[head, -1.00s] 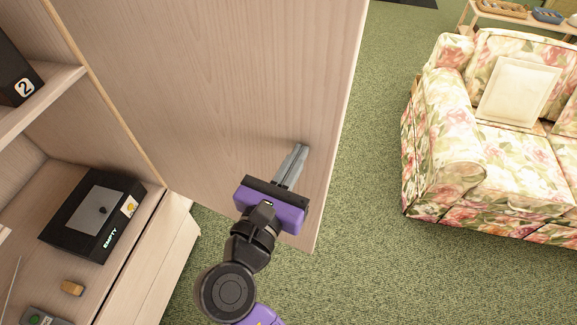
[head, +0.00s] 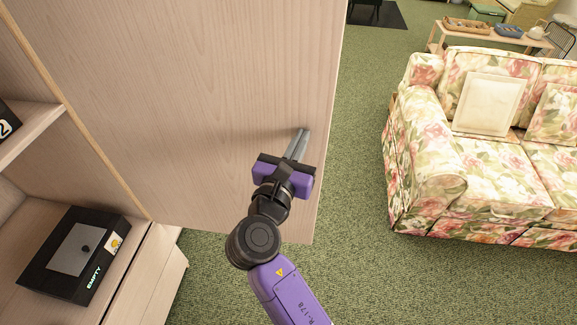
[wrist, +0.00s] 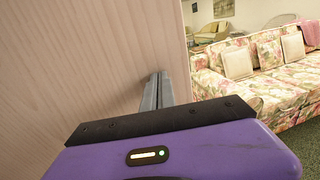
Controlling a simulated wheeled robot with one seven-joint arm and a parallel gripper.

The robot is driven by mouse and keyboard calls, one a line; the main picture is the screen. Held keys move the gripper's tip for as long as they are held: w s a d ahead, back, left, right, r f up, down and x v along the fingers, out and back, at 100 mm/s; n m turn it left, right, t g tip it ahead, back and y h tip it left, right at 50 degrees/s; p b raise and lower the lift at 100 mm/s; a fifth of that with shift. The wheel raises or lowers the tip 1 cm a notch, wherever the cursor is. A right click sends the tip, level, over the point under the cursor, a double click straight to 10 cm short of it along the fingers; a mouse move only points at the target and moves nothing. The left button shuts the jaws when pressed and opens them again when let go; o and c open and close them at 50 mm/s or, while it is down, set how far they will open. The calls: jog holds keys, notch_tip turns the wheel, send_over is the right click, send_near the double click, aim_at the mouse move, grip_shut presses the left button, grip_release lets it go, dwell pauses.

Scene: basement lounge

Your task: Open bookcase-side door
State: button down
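The bookcase-side door (head: 200,90) is a large pale wood panel. It stands swung out from the bookcase (head: 130,265), hinged along its left edge. My gripper (head: 303,136) is shut and empty, its two grey fingers side by side near the door's free edge, on its inner face. The fingers appear to press against or nearly touch the panel. In the wrist view, the fingers (wrist: 158,90) point at the door (wrist: 90,60) close to its edge. Exact contact at the tips cannot be told. No handle shows.
A black box marked EMPTY (head: 75,255) sits on the lower shelf. A floral sofa (head: 440,180) stands to the right. Green carpet (head: 350,270) lies open between door and sofa. A low wooden table (head: 485,37) stands behind the sofa.

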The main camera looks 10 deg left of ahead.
jog(key=w+a+n+y+b, duration=0.1)
jog(key=w+y, duration=0.4)
jog(key=w, duration=1.5)
jog(key=shift+a+n+b, duration=0.25)
jog(key=shift+n+b, duration=0.4)
jog(key=shift+n, duration=0.45)
jog(key=shift+s, duration=0.1)
